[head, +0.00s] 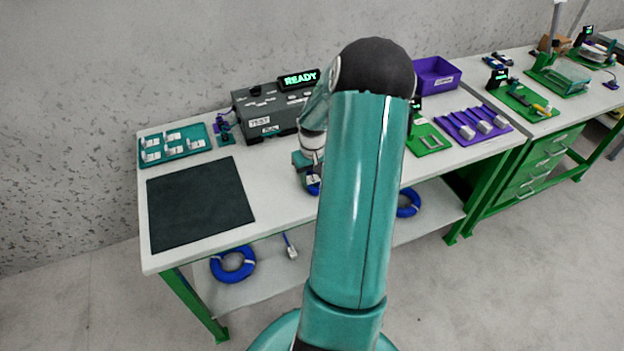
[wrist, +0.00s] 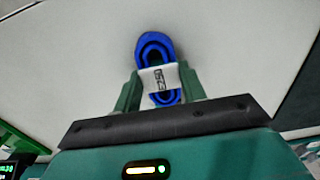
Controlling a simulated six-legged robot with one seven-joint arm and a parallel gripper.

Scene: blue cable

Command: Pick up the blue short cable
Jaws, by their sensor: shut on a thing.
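The blue short cable (wrist: 153,46) is a small coiled bundle with a white label band marked with dark print. In the wrist view it sits between the two green fingers of my gripper (wrist: 160,88), which are shut on it at the band. In the head view a bit of the blue cable (head: 313,189) shows just below my gripper (head: 309,178), over the white tabletop. My arm hides part of the bench there. I cannot tell whether the cable touches the table.
A dark mat (head: 200,203) lies at the bench's left. Behind stand a teal tray (head: 175,144) of white parts and a grey tester (head: 268,106) reading READY. Blue coils (head: 233,264) lie on the lower shelf. A purple bin (head: 437,73) stands at the back right.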

